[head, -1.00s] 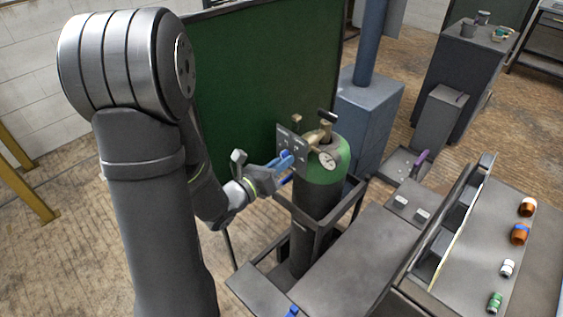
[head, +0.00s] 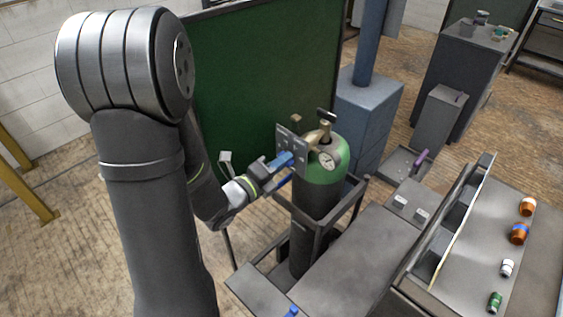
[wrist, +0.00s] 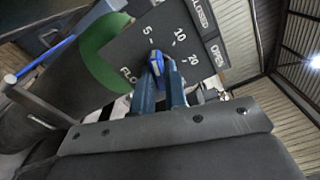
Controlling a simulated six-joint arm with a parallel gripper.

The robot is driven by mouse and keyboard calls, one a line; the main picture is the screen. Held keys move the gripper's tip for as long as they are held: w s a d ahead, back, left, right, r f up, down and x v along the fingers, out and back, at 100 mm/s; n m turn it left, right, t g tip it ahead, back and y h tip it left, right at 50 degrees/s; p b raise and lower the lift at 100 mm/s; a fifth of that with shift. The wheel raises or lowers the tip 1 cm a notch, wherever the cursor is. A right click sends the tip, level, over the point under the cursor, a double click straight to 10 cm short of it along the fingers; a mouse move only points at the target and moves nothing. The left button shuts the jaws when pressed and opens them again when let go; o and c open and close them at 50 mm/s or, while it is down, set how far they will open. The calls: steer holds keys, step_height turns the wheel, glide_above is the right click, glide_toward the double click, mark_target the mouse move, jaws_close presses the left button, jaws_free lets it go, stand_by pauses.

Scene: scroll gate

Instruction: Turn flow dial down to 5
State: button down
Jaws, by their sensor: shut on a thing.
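The flow dial (wrist: 156,66) is a small blue knob on a dark panel (wrist: 120,52) with white marks 5, 10 and 20 in the wrist view. My gripper (head: 286,160) is shut on it, one blue finger on each side. The knob's upper end lies close to the 5 mark, on the side towards 10; its exact setting is hard to tell. In the head view the panel (head: 284,137) is fixed in front of the green-topped gas cylinder (head: 338,160), and my fingers hide the dial.
A metal frame (head: 318,230) surrounds the cylinder. CLOSED and OPEN labels (wrist: 208,30) show beside the dial scale.

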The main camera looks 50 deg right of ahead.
steer(key=shift+n, duration=0.4)
steer(key=c, duration=1.5)
jaws_free()
steer(key=shift+o, duration=0.2)
steer(key=a, duration=1.7)
steer(key=shift+a, duration=0.2)
steer(key=d, duration=1.4)
steer(key=shift+d, duration=0.25)
